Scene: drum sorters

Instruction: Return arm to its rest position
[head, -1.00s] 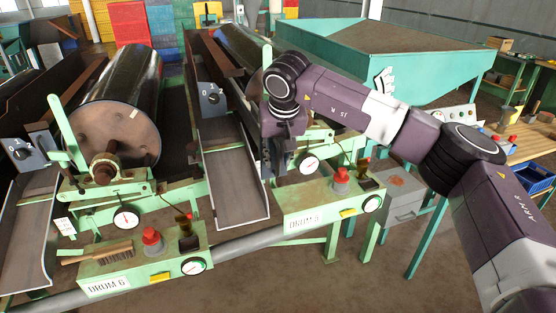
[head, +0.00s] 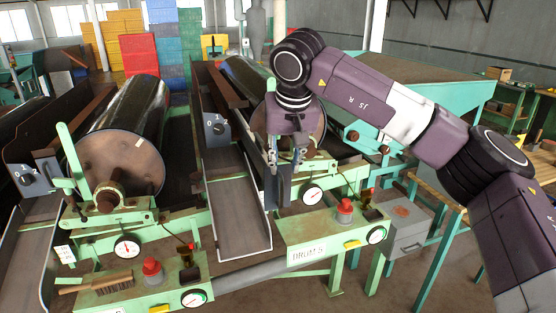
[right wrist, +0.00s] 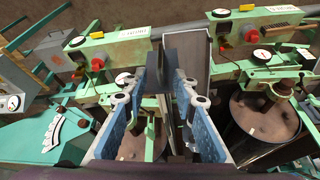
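My right arm (head: 365,100) reaches in from the right in the head view, over the machine labelled DRUM 5. My right gripper (head: 285,162) points down in front of that machine's drum face. In the right wrist view its two blue-padded fingers (right wrist: 160,100) stand wide apart, with nothing held between them. A dark grey plate (right wrist: 183,72) shows beyond and between the fingertips; I cannot tell how far below them it is. My left gripper is not in view.
The DRUM 5 control box (head: 325,232) has a red button and gauge. A sloping chute (head: 240,200) lies left of it. Another drum (head: 120,165) stands at the left, with a brush (head: 98,282) on its box. A green hopper table (head: 425,70) is behind my arm.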

